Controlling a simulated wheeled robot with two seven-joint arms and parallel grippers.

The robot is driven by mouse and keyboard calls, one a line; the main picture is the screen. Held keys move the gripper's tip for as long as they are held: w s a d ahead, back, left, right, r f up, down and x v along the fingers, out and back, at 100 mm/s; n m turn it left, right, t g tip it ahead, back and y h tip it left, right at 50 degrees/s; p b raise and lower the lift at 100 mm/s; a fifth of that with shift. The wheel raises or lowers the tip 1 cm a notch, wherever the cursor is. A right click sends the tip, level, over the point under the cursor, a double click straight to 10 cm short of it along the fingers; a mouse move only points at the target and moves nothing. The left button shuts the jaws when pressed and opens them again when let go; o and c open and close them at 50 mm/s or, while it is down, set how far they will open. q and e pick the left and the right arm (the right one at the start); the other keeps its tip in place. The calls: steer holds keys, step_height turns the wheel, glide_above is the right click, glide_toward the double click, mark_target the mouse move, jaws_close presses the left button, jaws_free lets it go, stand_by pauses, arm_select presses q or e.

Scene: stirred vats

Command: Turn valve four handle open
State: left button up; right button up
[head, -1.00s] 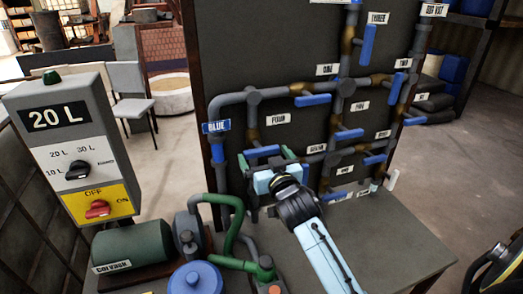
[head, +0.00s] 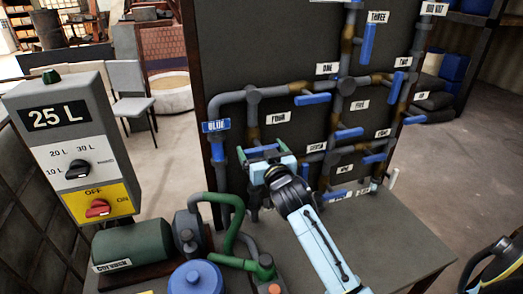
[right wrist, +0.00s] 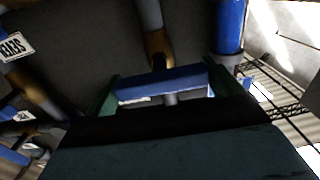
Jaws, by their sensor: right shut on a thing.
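The valve four handle (head: 262,149) is a blue bar below the "FOUR" label (head: 281,116) on the dark panel. It lies nearly level, across the line of the vertical pipe (head: 252,116) above it. My right gripper (head: 266,155) is at this handle, with one green finger at each end of it. In the right wrist view the blue handle (right wrist: 160,84) lies between the green fingers, under a brass-coloured pipe section (right wrist: 157,45). My right gripper is shut on the handle. My left gripper is not in view.
Other blue handles sit close by, such as the one under "ONE" (head: 312,99) and the one under "FIVE" (head: 348,134). The control box (head: 74,143) at the left reads 25 L. The green pump (head: 133,246) and hose (head: 231,236) stand in front of the panel.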

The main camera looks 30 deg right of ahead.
steer(key=n+p, duration=0.2)
steer(key=n, duration=0.1)
steer(key=shift+r, duration=0.1)
steer(key=n+p, duration=0.1)
steer(key=n, duration=0.3)
steer(key=shift+n+p, duration=0.3)
steer(key=shift+p, duration=0.1)
steer(key=n+p, duration=0.1)
steer(key=n, duration=0.3)
steer(key=shift+a+n, duration=0.1)
steer(key=shift+n, duration=0.2)
steer(key=n+p, duration=0.1)
steer(key=n, duration=0.3)
steer(key=shift+f, duration=0.2)
steer(key=shift+n, duration=0.3)
